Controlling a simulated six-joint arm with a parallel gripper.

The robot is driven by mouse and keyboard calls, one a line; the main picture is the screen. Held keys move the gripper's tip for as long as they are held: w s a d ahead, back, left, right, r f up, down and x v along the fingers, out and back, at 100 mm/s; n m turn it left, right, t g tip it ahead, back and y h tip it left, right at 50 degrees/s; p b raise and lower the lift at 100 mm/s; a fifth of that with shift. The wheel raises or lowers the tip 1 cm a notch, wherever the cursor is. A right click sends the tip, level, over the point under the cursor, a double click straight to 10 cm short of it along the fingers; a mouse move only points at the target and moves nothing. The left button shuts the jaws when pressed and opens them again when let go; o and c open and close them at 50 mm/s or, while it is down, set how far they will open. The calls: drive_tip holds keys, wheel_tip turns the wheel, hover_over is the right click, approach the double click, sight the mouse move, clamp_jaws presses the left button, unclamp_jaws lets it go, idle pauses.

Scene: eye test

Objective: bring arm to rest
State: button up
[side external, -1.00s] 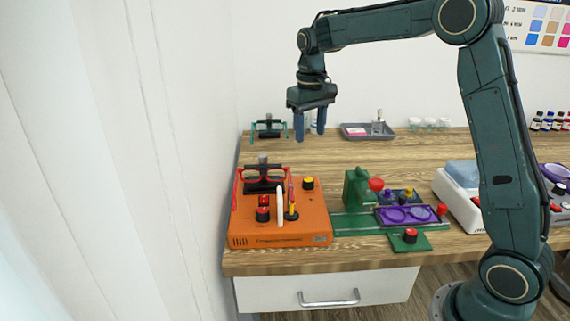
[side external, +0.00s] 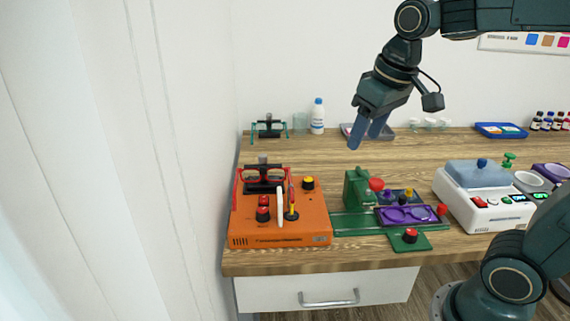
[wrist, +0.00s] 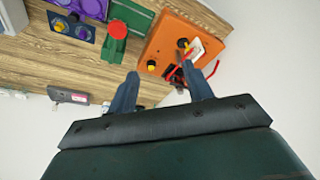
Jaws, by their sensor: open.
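My gripper (side external: 368,133) hangs in the air above the back part of the wooden table (side external: 320,160), tilted with its fingers pointing down and left. Its two blue fingers are apart with nothing between them. In the wrist view my gripper (wrist: 163,82) also shows open and empty, its fingers toward the table. My gripper touches nothing that I can see.
An orange device (side external: 285,225) with red glasses on a stand is at the front left. A green fixture with a purple tray (side external: 408,215) is right of it. A white machine (side external: 482,212) stands further right. A white bottle (side external: 318,116) is at the back.

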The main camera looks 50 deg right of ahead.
drive_tip(key=s+a+f+n+t, duration=0.1)
drive_tip(key=s+f, duration=0.3)
drive_tip(key=s, duration=0.7)
drive_tip(key=shift+s+a+t, duration=0.15)
drive_tip(key=shift+a+t, duration=0.45)
drive_tip(key=shift+a, duration=0.25)
